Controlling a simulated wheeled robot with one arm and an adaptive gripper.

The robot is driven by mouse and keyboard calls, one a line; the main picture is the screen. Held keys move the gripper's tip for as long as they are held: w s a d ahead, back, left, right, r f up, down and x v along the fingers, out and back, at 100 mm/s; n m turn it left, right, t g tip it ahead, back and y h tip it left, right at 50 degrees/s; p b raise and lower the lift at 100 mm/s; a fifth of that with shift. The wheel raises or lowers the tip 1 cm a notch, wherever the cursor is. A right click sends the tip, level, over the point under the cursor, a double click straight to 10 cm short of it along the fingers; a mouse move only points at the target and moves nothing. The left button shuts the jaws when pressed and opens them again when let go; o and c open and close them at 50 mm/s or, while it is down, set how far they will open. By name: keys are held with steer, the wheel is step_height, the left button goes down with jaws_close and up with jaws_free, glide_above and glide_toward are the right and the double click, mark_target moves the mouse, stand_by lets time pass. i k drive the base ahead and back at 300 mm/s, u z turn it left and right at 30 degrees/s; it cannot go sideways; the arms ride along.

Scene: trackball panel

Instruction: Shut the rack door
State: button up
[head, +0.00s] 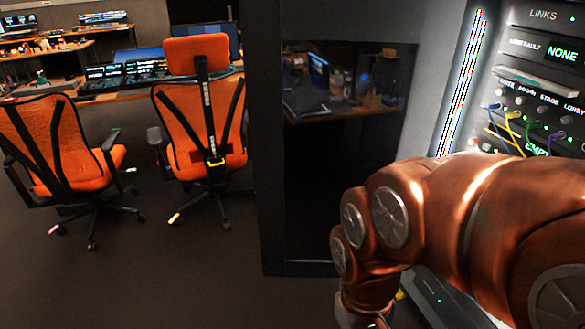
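The rack door (264,150) is a dark frame with a glossy glass-like pane (345,170), standing open to the left of the rack. The rack (440,90) is at the right, and its lit front panels are exposed. My copper-coloured arm crosses the lower right, in front of the rack and the door's lower right part. The arm bends down to the bottom edge of the picture. My gripper is not visible, so I cannot tell whether it touches anything.
The rack panels carry coloured cables (512,130) and small green displays. Two orange office chairs (205,110) (52,140) stand at the left before a desk (125,85) with lit consoles. The dark floor (150,285) between the chairs and the door is clear.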

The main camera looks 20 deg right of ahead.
mark_target(352, 111)
steer(key=u, duration=0.75)
steer(key=i, duration=3.95)
steer(key=z, duration=4.2)
